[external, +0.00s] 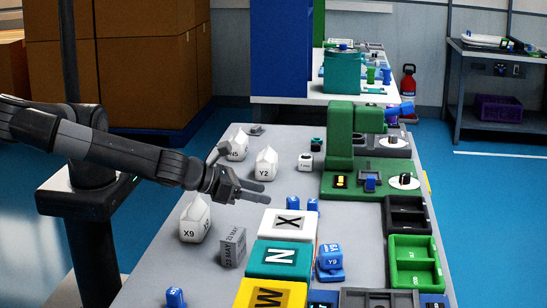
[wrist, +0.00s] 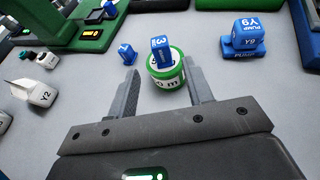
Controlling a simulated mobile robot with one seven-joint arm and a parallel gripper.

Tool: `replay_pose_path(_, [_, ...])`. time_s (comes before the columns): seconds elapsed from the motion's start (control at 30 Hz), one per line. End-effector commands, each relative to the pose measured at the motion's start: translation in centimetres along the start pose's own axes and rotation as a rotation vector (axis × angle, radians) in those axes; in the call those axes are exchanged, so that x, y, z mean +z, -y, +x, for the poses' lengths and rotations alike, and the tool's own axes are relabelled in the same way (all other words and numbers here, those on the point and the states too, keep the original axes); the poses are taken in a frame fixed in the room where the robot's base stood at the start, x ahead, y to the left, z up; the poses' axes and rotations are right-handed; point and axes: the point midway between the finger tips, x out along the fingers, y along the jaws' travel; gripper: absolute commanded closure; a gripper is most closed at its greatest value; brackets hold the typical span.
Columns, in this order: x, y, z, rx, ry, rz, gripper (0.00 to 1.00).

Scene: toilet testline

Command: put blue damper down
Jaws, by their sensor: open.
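My gripper (external: 256,192) is open over the table, beside the white block marked X (external: 288,223). In the wrist view its two fingers (wrist: 162,88) stand apart with nothing clasped. Just beyond the fingertips is a round green and white piece (wrist: 168,78), with a blue labelled piece (wrist: 162,52) showing at its top. A smaller blue piece (wrist: 127,54) stands to the left of it. Two small blue pieces (external: 312,204) show behind the X block in the external view. I cannot tell which blue piece is the damper.
A blue pump marked Y9 (external: 329,257) stands right of the blocks. A green test machine (external: 345,150) stands at the back. White pieces marked Y2 (external: 266,163) and X9 (external: 194,220) stand to the left. Black and green trays (external: 414,240) line the right edge.

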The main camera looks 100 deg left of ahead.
Motion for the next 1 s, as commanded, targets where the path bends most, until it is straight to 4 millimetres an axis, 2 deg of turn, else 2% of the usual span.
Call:
replay_pose_path(0.17, [-0.3,-1.2,0.1,0.025,-0.034,-0.045,0.53])
replay_pose_path(0.27, [-1.3,-3.6,1.4,0.081,-0.107,-0.149,0.53])
replay_pose_path(0.4, [-3.3,-8.1,3.0,0.198,-0.252,-0.373,0.53])
replay_pose_path(0.53, [-5.0,-11.7,3.2,0.313,-0.377,-0.591,0.53])
replay_pose_path(0.77, [-6.5,-15.8,1.6,0.499,-0.559,-0.96,0.53])
replay_pose_path(1.0, [-5.3,-18.4,-1.7,0.665,-0.7,-1.315,0.53])
